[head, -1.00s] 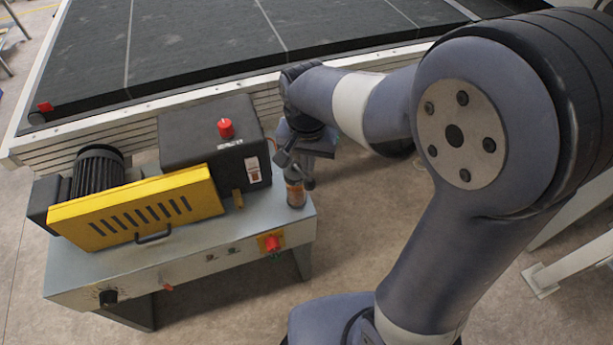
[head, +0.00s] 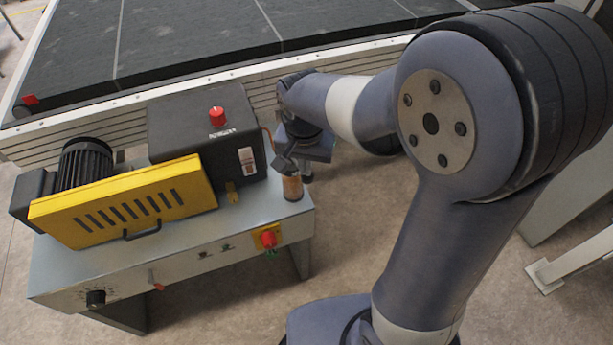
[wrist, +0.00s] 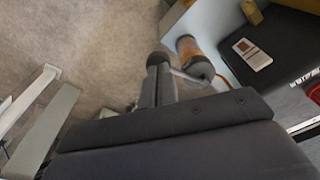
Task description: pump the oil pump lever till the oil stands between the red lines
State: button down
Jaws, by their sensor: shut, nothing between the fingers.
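The oil pump is a small cylinder with an amber-brown body (head: 292,188) on the right end of the grey bench top; it also shows in the wrist view (wrist: 188,50). A thin grey lever (wrist: 186,75) reaches from its dark cap toward my fingers. My gripper (head: 288,163) is shut just above and beside the pump. In the wrist view my fingers (wrist: 157,64) are at the lever's outer end; I cannot tell whether they touch it. A white gauge plate (head: 248,160) with reddish marks is on the black box (head: 205,130); its oil level is too small to read.
A yellow slotted guard (head: 125,205) and a dark motor (head: 85,165) stand left on the bench. A red knob (head: 268,238) is on the bench front. A long black bed (head: 200,45) lies behind. Open floor is right of the bench.

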aim_at(306, 178)
jog(key=shift+w+f, duration=0.1)
notch_tip(306, 178, down, 4)
jog(key=b, duration=0.3)
jog(key=shift+f, duration=0.25)
jog(key=shift+r, duration=0.1)
jog(key=s, duration=0.2)
jog(key=s+a+r, duration=0.1)
dwell(0.5)
notch_tip(306, 178, up, 11)
jog(key=s, duration=0.1)
jog(key=shift+f+p, duration=0.15)
jog(key=shift+p, duration=0.2)
jog(key=shift+a, duration=0.1)
dwell(0.7)
